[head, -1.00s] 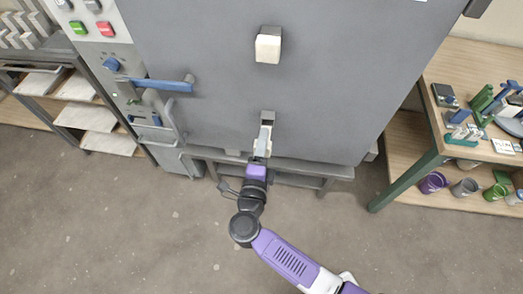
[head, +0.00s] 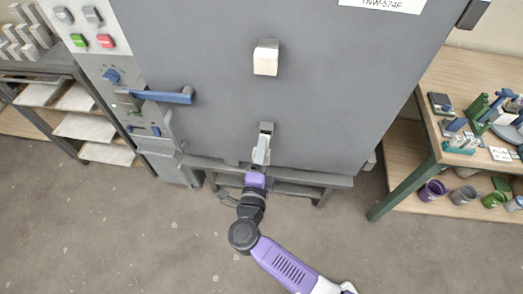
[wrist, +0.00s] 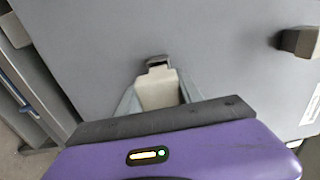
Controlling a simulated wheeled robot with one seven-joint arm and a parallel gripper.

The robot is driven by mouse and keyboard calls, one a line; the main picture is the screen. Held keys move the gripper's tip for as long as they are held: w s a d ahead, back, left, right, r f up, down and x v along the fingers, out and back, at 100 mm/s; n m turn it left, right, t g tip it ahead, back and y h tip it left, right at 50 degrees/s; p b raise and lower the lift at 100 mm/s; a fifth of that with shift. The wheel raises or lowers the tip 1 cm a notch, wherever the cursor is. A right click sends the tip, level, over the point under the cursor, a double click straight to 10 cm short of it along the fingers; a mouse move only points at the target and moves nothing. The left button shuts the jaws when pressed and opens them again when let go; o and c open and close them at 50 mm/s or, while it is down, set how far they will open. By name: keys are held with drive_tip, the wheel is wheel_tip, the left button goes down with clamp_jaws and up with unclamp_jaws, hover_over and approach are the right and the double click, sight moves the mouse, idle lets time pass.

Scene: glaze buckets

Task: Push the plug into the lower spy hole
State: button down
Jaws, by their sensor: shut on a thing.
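My gripper (head: 261,156) is in front of the lower part of the grey kiln door (head: 325,110). Its jaws (wrist: 158,102) are shut on a pale cream plug, which shows between the two grey fingers in the wrist view (wrist: 158,88). The lower spy hole (head: 267,127) shows as a small dark fitting just beyond the plug, and in the wrist view (wrist: 157,62) it is right at the plug's far end. The plug and fingers partly hide it, so I cannot tell how far the plug is in.
Another cream plug (head: 266,62) sits in the upper spy hole. A blue-handled lever (head: 162,96) and a control panel are at the left. A workbench (head: 430,110) with tools and buckets stands at the right. The floor in front is clear.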

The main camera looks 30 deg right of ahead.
drive_tip(key=shift+w+d, duration=0.1)
drive_tip(key=shift+w, duration=0.1)
drive_tip(key=shift+w+d, duration=0.4)
drive_tip(key=shift+w, duration=0.2)
drive_tip(key=shift+w+d, duration=0.15)
idle(0.5)
drive_tip(key=shift+x, duration=0.8)
drive_tip(key=shift+w+d, duration=0.15)
drive_tip(key=shift+w+d+b, duration=0.25)
drive_tip(key=shift+w+b, duration=0.05)
drive_tip(key=shift+w, duration=0.05)
drive_tip(key=shift+w+d, duration=0.25)
drive_tip(key=shift+w, duration=0.15)
idle(0.5)
drive_tip(key=c, duration=0.7)
unclamp_jaws()
